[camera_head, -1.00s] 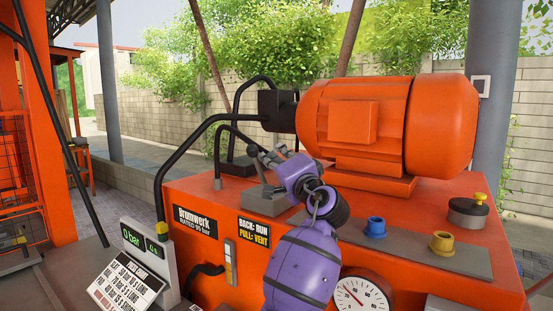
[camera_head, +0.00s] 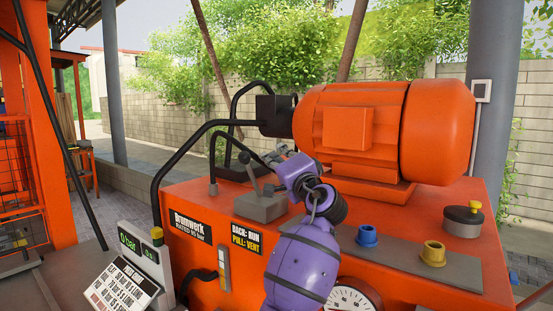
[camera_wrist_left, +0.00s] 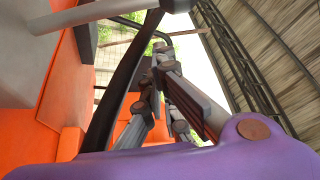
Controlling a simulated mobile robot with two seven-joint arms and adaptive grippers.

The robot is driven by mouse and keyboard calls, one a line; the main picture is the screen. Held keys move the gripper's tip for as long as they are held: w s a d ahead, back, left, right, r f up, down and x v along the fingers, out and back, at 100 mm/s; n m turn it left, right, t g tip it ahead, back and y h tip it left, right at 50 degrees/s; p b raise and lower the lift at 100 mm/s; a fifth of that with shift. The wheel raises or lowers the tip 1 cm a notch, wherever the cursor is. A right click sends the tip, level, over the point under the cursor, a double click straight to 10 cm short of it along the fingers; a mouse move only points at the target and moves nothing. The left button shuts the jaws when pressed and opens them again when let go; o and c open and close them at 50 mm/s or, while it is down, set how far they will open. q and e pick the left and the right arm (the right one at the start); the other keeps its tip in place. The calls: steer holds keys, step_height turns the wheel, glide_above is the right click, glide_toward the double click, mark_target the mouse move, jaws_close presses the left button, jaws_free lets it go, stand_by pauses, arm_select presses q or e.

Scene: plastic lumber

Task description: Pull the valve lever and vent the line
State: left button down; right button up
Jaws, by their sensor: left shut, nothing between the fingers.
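The valve lever (camera_head: 250,175) is a thin grey rod with a dark knob. It rises from a grey block (camera_head: 260,207) on the orange power unit and leans left in the head view. My left gripper (camera_head: 267,157) is shut and empty, just right of the lever's upper part; I cannot tell whether they touch. In the left wrist view its closed fingers (camera_wrist_left: 158,75) show beside a dark bar (camera_wrist_left: 122,85) that I cannot identify surely. The label (camera_head: 247,236) reads "BACK: RUN, PULL: VENT". The display (camera_head: 139,246) reads 0 bar. My right gripper is not in view.
A large orange motor (camera_head: 385,130) stands behind and right of my gripper. Black hoses (camera_head: 172,155) arch at the left. Blue (camera_head: 367,236) and yellow (camera_head: 433,253) caps sit at the right front. A round gauge (camera_head: 350,298) is partly cut off below.

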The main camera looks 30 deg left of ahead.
arm_select(q)
steer(key=b+v, duration=0.1)
steer(key=v, duration=0.8)
steer(key=shift+d+b, duration=0.3)
steer(key=shift+d, duration=0.15)
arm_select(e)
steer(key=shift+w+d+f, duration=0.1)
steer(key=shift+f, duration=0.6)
arm_select(q)
steer(key=shift+s, duration=0.1)
